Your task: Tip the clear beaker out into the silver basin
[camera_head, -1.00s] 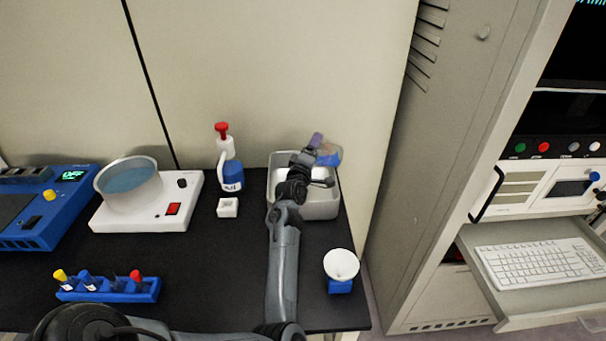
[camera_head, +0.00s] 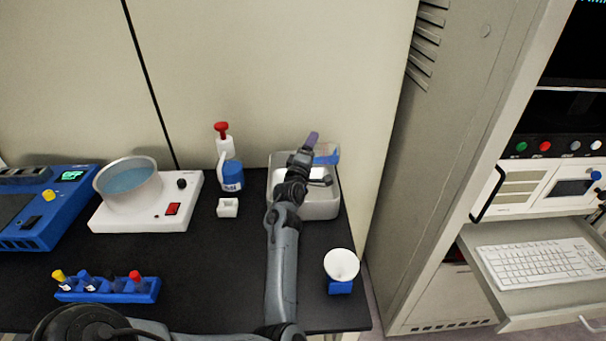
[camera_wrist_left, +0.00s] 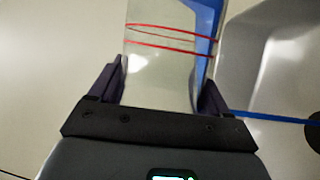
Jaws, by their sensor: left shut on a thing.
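My left gripper (camera_head: 312,143) is at the back of the silver basin (camera_head: 322,208), its purple fingers above the rim. In the left wrist view the gripper (camera_wrist_left: 160,78) is shut on the clear beaker (camera_wrist_left: 158,62), which has red lines around it and sits between both fingers. The beaker (camera_head: 328,153) shows in the head view as a small clear and blue patch beside the fingers, over the basin's back right side. It looks tilted. A blue strip runs along its right side in the wrist view; I cannot tell if it is liquid. My right gripper is out of view.
A white funnel (camera_head: 341,264) on a blue base stands in front. The wall (camera_head: 270,80) is close behind; a grey cabinet (camera_head: 430,160) stands right.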

